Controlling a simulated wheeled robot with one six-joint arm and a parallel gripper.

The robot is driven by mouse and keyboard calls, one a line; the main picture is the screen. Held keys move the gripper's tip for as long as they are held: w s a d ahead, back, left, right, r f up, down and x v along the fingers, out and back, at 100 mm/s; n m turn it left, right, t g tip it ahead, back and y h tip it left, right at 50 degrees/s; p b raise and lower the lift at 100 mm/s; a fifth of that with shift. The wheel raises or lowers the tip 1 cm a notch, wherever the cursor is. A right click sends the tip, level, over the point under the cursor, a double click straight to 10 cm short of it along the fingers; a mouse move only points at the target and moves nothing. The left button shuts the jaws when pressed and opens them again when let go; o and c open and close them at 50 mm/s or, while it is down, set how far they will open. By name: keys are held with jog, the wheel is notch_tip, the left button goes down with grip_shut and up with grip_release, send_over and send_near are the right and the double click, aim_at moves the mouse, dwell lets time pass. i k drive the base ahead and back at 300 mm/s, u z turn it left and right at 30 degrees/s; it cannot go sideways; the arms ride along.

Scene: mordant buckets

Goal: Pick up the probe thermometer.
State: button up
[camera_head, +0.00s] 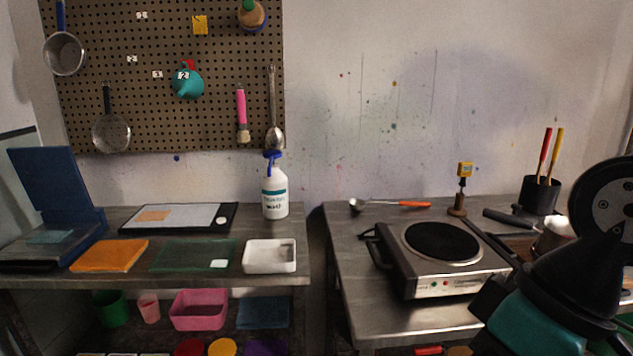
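A small yellow device with a dark display, which looks like the probe thermometer (464,170), stands upright at the back of the right-hand steel table. Its lower part goes down into a small brown stand (457,211), so its tip is hidden. It is just behind the hotplate (444,262). Dark and teal parts at the right edge look like my own arm, in front of the table's right end. I cannot make out gripper fingers in this view.
A ladle (390,204) with an orange handle lies left of the stand. A black cup (540,195) with red and yellow handles stands to its right, with a dark bar (508,219) between. The left bench holds a spray bottle (275,195) and white tray (270,256).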

aim_at(465, 168)
jog(key=z, duration=1.25)
jog(key=i, duration=0.75)
jog(key=u, duration=0.5)
jog(key=i, duration=0.55)
jog(key=u, duration=0.45)
